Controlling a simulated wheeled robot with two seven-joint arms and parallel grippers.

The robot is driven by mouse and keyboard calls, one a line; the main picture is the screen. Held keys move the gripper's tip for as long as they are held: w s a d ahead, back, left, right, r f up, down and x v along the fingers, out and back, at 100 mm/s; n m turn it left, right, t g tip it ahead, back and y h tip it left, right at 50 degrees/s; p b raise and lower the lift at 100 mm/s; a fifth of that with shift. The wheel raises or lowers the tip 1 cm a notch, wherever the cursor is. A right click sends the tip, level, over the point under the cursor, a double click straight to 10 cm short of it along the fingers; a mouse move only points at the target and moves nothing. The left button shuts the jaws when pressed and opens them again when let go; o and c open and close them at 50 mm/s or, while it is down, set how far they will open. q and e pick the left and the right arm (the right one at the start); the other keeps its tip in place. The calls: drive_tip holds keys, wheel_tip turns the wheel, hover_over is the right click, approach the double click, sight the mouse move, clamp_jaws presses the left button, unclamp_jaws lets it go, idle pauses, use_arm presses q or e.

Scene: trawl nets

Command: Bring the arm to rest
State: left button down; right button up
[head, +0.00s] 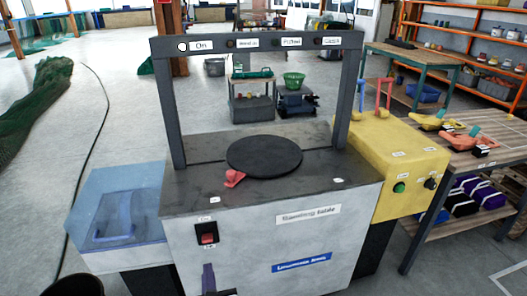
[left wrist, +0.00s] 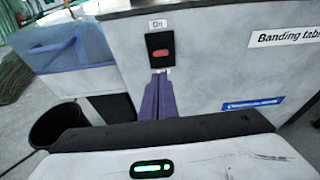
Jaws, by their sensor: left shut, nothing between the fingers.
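My left gripper (head: 208,268) is at the bottom of the head view, its purple fingers shut and empty, pointing at the front of the grey banding table (head: 280,250). In the left wrist view the fingertips (left wrist: 159,76) appear just below the black switch (left wrist: 161,48) with a red rocker, labelled "On". I cannot tell whether they touch the panel. The switch also shows in the head view (head: 207,234). A round black disc (head: 264,156) and a small red piece (head: 234,178) are on the table top. My right gripper is not in view.
A dark frame (head: 352,95) spans the table. A blue box (head: 150,190) adjoins on the left, a yellow box (head: 420,158) on the right. A wooden bench (head: 500,150) stands further right. A black bin (left wrist: 55,122) is at lower left. Open floor lies behind.

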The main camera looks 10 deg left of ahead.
use_arm(q)
drive_tip(key=s+a+n+g, duration=0.3)
drive_tip(key=s+n, duration=0.5)
drive_tip(key=n, duration=0.2)
drive_tip(key=s+a+n+g, duration=0.4)
drive_tip(key=s+n, duration=0.3)
drive_tip(key=n, duration=0.2)
drive_tip(key=s+d+r+n+g+h, duration=0.2)
drive_tip(key=s+d+n+h, duration=0.1)
drive_tip(key=s+n, duration=0.25)
drive_tip(key=s+d+r+n+g+h, duration=0.1)
drive_tip(key=s+d+r+n+h, duration=0.15)
drive_tip(key=s+n, duration=0.35)
drive_tip(key=w+d+f+t+h, duration=0.1)
drive_tip(key=d+f+t, duration=0.1)
drive_tip(key=f, duration=0.4)
drive_tip(key=w+d+f+m+t+h, duration=0.1)
drive_tip(key=d+f+t, duration=0.2)
drive_tip(key=f, duration=0.4)
drive_tip(key=shift+w+d, duration=0.4)
